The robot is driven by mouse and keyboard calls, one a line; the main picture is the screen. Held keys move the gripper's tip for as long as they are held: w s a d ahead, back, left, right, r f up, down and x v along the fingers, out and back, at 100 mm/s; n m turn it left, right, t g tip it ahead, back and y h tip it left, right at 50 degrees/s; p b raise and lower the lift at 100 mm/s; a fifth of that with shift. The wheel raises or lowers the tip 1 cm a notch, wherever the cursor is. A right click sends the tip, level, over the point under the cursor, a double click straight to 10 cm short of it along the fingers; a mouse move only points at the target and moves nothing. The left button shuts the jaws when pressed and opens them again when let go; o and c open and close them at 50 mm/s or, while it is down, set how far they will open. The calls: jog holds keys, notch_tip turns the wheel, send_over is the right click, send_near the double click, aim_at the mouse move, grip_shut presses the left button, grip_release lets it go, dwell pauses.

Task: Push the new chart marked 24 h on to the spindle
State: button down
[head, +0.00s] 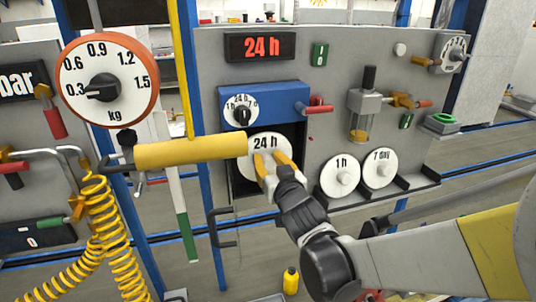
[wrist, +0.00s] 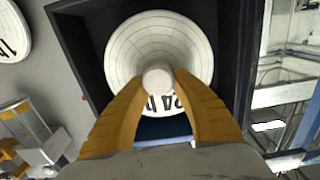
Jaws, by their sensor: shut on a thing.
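The round white chart marked 24 h (head: 264,146) is at the mouth of the dark recorder box (head: 239,186), under the blue panel. In the wrist view the chart (wrist: 130,45) faces me with its ruled lines, and its lettering is upside down near the fingers. My gripper (head: 274,160) is shut on the white knob at the chart's middle; the wrist view shows the knob (wrist: 158,80) between the two yellow fingertips. The spindle is hidden behind the chart. I cannot tell whether the chart touches it.
Charts marked 1 h (head: 340,174) and 7 day (head: 379,168) stand on a black rack to the right. A blue panel with a dial (head: 241,109) and a red-handled lever (head: 316,105) sits above. A yellow cylinder handle (head: 190,151) juts close on the left.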

aim_at(266, 154)
jog(key=shift+x, duration=1.6)
jog(key=c, duration=1)
grip_release()
jog(key=shift+r, duration=0.1)
jog(key=shift+c, duration=0.2)
jog(key=shift+s, duration=0.1)
jog(key=v, duration=1.2)
jog(key=shift+d, duration=0.1)
